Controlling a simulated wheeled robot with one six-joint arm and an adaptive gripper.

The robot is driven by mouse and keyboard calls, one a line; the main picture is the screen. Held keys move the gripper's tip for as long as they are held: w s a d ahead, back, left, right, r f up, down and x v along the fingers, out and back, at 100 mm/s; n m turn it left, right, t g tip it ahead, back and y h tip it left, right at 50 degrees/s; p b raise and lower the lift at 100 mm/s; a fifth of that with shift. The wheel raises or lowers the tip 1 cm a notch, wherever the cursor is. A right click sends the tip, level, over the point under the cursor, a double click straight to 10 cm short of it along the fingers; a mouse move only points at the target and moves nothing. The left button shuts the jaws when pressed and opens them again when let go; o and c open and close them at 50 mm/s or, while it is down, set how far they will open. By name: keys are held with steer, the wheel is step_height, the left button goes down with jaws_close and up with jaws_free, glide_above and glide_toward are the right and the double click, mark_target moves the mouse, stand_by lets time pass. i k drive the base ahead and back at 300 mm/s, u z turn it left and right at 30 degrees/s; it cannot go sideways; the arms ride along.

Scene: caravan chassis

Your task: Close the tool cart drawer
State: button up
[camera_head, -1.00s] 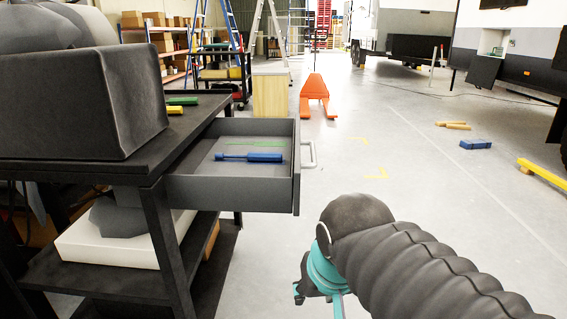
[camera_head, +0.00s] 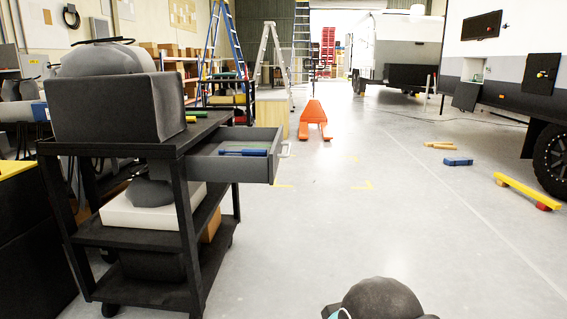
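The black tool cart (camera_head: 188,230) stands at the left of the head view. Its grey drawer (camera_head: 232,168) is pulled out to the right. A blue tool (camera_head: 245,152) lies in the drawer. The light handle (camera_head: 285,149) is on the drawer's right-hand front. Part of my arm (camera_head: 378,300) shows at the bottom edge, well below and to the right of the drawer and apart from it. My gripper's fingers are out of the frame.
A dark bin (camera_head: 118,112) and green and yellow items sit on the cart top. An orange pallet jack (camera_head: 314,120) and ladders stand behind. A yellow beam (camera_head: 527,190) lies at the right.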

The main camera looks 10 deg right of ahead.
mark_target(204, 163)
steer(key=z, duration=0.55)
steer(key=i, duration=0.75)
steer(key=z, duration=0.45)
steer(key=i, duration=0.85)
steer(key=u, duration=0.8)
steer(key=i, duration=0.65)
steer(key=z, duration=0.05)
steer(key=k, duration=0.55)
